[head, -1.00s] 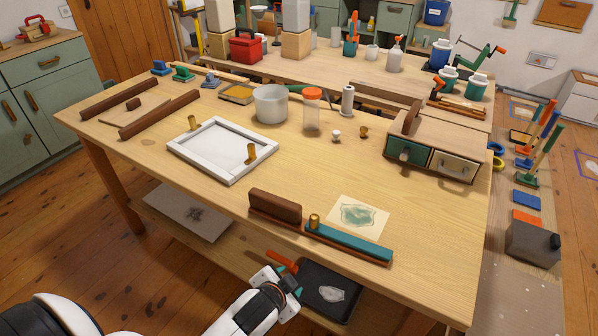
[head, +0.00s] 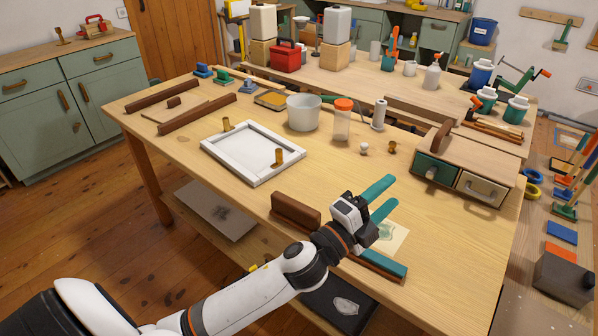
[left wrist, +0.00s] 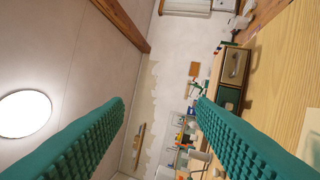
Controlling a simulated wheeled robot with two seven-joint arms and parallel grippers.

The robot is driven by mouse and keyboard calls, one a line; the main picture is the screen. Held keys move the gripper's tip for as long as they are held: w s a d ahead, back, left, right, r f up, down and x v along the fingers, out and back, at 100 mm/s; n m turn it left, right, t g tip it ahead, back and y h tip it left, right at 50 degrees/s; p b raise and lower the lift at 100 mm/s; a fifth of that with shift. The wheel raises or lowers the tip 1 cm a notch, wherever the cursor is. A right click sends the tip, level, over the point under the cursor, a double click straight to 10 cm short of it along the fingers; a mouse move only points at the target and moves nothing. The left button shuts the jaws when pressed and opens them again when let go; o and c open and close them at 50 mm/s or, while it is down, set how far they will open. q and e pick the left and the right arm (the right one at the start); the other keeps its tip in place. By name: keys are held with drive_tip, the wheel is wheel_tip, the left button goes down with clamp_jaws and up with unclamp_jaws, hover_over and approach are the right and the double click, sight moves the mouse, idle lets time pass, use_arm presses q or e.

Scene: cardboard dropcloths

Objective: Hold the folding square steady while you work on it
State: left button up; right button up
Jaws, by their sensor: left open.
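The likely folding square is a long brown tool with a raised wooden block (head: 296,210) at its left and a teal strip (head: 398,265) at its right; I cannot be sure of the name. It lies along the table's front edge. My left gripper (head: 394,191) is above its middle in the head view, hiding the part between. Its two teal fingers are open and empty, pointing up and right. In the left wrist view, the ribbed fingers (left wrist: 160,105) stand wide apart with nothing between them but distant wall. My right gripper is not in view.
A cream sheet with a green print (head: 398,238) lies partly behind my gripper. A white frame (head: 252,174) with brass pieces lies to the left. A drawer box (head: 455,170) stands at the right. A tub (head: 303,117) and a jar (head: 342,124) stand behind. Bare table lies between.

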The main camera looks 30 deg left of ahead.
use_arm(q)
drive_tip(key=d+r+m+g+h, duration=0.1)
drive_tip(key=d+r+m+h, duration=0.3)
drive_tip(key=m+h, duration=0.3)
drive_tip(key=m+g+y, duration=1.4)
drive_tip(key=m+g, duration=0.5)
drive_tip(key=m, duration=0.8)
hover_over(298, 205)
wheel_tip(298, 205, down, 7)
drive_tip(key=shift+w+d+f, duration=0.1)
drive_tip(key=shift+d, duration=0.05)
drive_tip(key=shift+a, duration=0.25)
wheel_tip(298, 205, down, 12)
drive_tip(key=shift+d+r+p, duration=0.1)
drive_tip(key=shift+p, duration=0.55)
drive_tip(key=shift+c, duration=0.5)
